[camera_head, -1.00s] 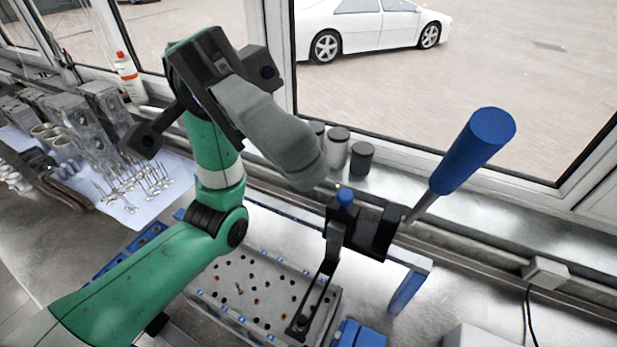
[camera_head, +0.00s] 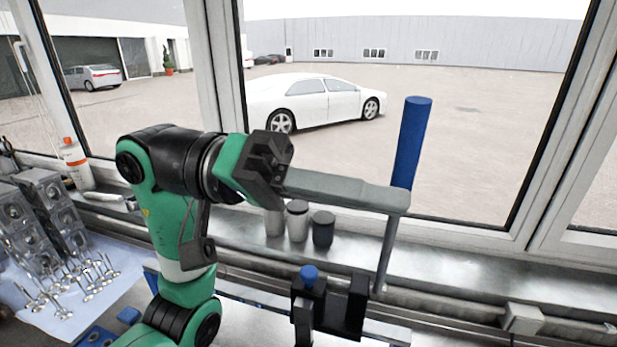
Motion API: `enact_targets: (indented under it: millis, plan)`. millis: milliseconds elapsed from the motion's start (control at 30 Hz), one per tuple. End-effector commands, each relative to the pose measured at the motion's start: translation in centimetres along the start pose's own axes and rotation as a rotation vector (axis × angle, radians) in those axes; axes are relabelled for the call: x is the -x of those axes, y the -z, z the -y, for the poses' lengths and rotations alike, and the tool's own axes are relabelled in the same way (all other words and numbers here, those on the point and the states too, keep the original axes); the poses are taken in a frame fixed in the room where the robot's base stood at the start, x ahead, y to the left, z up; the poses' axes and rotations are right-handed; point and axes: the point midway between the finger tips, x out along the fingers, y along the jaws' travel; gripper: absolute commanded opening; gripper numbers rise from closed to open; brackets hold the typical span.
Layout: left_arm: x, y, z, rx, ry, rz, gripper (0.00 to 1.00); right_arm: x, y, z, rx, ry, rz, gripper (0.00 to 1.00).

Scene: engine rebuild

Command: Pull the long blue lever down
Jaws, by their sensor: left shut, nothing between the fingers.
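The long blue lever has a blue cylindrical handle (camera_head: 412,143) on a thin metal shaft (camera_head: 386,258), and it stands nearly upright at right of centre. Its lower end is beside a black bracket (camera_head: 340,306) at the bottom. My left gripper (camera_head: 402,202) is shut and empty. Its long grey fingers reach right, and their tips overlap the lever where handle meets shaft. The tips hide that junction. I cannot tell whether they touch the lever. My right gripper is not in view.
A small blue knob (camera_head: 310,273) tops the bracket. Several dark and grey canisters (camera_head: 297,222) stand on the sill below my fingers. Window frames (camera_head: 560,130) rise behind the lever. Metal engine parts (camera_head: 48,215) and valves (camera_head: 75,280) lie at the left.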

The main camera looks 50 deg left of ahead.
Motion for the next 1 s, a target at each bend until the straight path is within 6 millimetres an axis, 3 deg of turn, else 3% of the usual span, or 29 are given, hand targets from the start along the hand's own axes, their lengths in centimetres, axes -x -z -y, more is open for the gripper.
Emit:
enact_targets:
  millis: [100, 300, 1000]
  plan:
    - [-0.3, -2.2, 0.1, -0.003, 0.0, 0.0, 0.0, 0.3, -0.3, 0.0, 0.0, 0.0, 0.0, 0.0]
    - [-0.6, -3.6, 0.1, -0.002, 0.001, 0.0, 0.0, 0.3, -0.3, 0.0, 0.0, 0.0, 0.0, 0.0]
    - [-0.6, -3.7, 0.1, -0.002, 0.001, 0.0, 0.0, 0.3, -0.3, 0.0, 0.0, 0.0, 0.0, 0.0]
